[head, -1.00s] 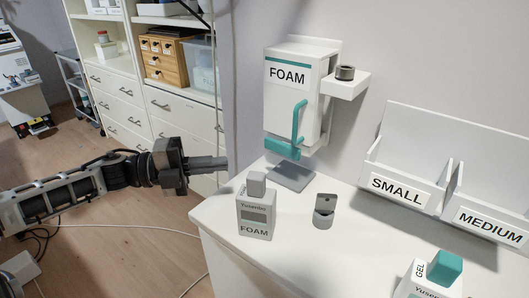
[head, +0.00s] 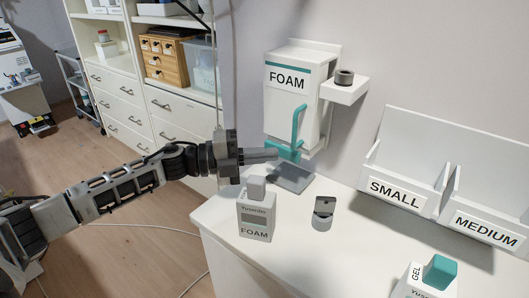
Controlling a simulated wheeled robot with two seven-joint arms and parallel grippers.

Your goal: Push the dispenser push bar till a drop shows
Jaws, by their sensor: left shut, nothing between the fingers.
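The white dispenser (head: 287,110) labelled FOAM is mounted on the wall at the upper middle. Its teal push bar (head: 298,125) hangs at the front with a wider teal part at the bottom. My left gripper (head: 276,154) is shut and empty, its fingertips at the lower left of the teal part; I cannot tell whether they touch it. A grey plate (head: 292,179) lies below the dispenser, partly hidden by the gripper. No drop is visible on it. My right gripper is not in view.
A FOAM bottle (head: 256,216) and a small grey holder (head: 322,213) stand on the white counter (head: 300,260). A GEL bottle (head: 428,280) is at the front right. SMALL and MEDIUM bins (head: 394,190) stand at right. A small shelf (head: 345,90) juts out beside the dispenser.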

